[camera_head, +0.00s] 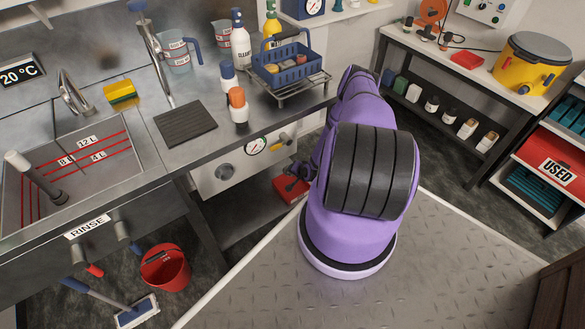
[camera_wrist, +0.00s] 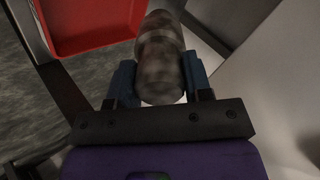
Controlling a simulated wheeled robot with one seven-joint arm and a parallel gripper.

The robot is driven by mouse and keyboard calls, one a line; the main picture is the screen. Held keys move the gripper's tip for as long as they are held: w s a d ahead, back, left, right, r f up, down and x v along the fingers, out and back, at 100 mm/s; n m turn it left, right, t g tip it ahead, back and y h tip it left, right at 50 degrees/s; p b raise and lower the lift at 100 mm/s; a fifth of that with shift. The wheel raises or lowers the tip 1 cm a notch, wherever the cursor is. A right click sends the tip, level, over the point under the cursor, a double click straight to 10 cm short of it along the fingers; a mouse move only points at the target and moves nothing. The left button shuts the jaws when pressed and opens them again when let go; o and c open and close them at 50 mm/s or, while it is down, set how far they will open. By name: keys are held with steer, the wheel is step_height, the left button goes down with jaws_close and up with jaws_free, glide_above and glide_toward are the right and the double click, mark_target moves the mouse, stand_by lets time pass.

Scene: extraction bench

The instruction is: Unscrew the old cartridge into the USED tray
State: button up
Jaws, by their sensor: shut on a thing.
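My gripper (camera_wrist: 158,80) is shut on a mottled grey-brown cylinder, the old cartridge (camera_wrist: 160,62), with a blue finger on each side of it. The cartridge's far end narrows near the top of the wrist view; I cannot tell whether it is still threaded into anything. A red tray (camera_wrist: 92,28) lies beyond and left of the cartridge, apart from it in the picture. In the head view a red tray (camera_head: 288,190) shows low under the bench, beside my gripper (camera_head: 297,178), which is small and partly hidden by my arm. A red bin marked USED (camera_head: 556,170) sits on the right rack.
The steel bench (camera_head: 190,95) has a blue basket (camera_head: 288,72) on a wire rack and several bottles. A bench-front panel with a gauge (camera_head: 255,146) is close to my arm.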

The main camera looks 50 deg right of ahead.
step_height(320, 180, down, 7)
steer(key=shift+r, duration=0.2)
stand_by(0.4)
steer(key=shift+f, duration=0.65)
stand_by(0.5)
steer(key=o, duration=1.3)
steer(key=v, duration=1)
steer(key=shift+s+r, duration=0.25)
steer(key=shift+s, duration=0.05)
